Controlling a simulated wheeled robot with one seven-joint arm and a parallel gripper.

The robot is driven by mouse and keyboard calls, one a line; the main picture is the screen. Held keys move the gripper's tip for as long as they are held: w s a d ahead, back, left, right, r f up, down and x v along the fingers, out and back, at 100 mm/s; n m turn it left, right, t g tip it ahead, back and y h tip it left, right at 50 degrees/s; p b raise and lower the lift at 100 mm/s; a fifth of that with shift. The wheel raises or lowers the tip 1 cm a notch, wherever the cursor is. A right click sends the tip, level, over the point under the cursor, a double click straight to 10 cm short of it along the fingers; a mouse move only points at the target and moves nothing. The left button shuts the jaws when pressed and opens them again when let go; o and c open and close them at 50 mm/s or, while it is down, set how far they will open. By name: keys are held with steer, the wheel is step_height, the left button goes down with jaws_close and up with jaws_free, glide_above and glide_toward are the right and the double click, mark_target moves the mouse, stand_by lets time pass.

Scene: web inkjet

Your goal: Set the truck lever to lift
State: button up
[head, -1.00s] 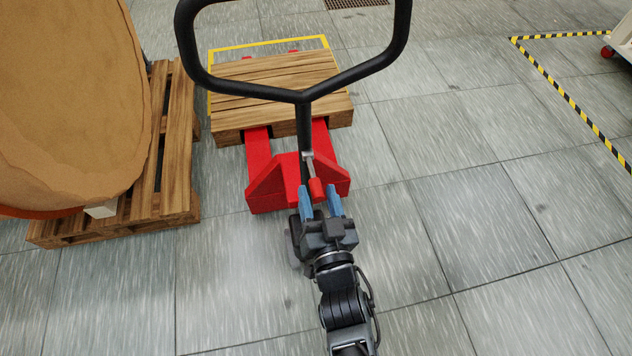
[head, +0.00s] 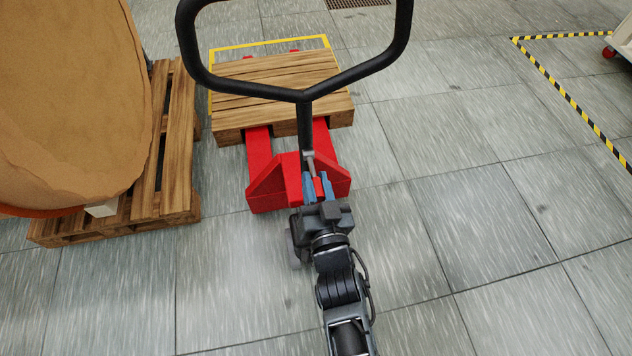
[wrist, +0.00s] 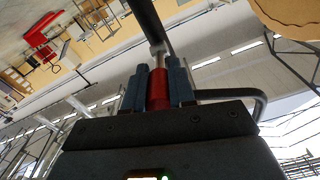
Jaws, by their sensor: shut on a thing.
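The red pallet truck (head: 272,184) stands ahead with its black loop handle (head: 305,125) rising toward me. Its lever is a grey rod (head: 311,160) with a red grip, on the handle's shaft. My gripper (head: 318,184) is at the lever with its blue fingers on either side of the red grip. In the wrist view the red grip (wrist: 159,90) sits between the two fingers (wrist: 158,84), which are closed on it, and the rod runs up to the black shaft. The lower end of the grip is hidden by my gripper.
The truck's forks are under a wooden pallet (head: 270,88) inside a yellow floor outline. A large brown roll (head: 65,100) rests on another pallet (head: 172,180) at left. Black-yellow tape (head: 565,97) marks the floor at right. Open tiled floor lies at right.

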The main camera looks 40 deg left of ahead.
jaws_close()
steer(key=shift+f+b, duration=0.2)
steer(key=shift+b, duration=0.1)
steer(key=shift+f+b, duration=0.3)
steer(key=shift+b, duration=0.65)
steer(key=f+t+y+b, duration=0.1)
steer(key=b, duration=0.5)
steer(key=shift+f, duration=0.25)
steer(key=t+y+b, duration=0.1)
steer(key=b, duration=0.5)
steer(key=f+t+y+b, duration=0.1)
steer(key=b, duration=0.4)
steer(key=w+a+f+t+y+b, duration=0.1)
steer(key=y+b, duration=0.1)
steer(key=b, duration=0.4)
steer(key=shift+f+b, duration=0.2)
steer(key=shift+b, duration=0.15)
steer(key=shift+r+t+y+b, duration=0.1)
steer(key=shift+t+y+b, duration=0.25)
steer(key=shift+b, duration=0.45)
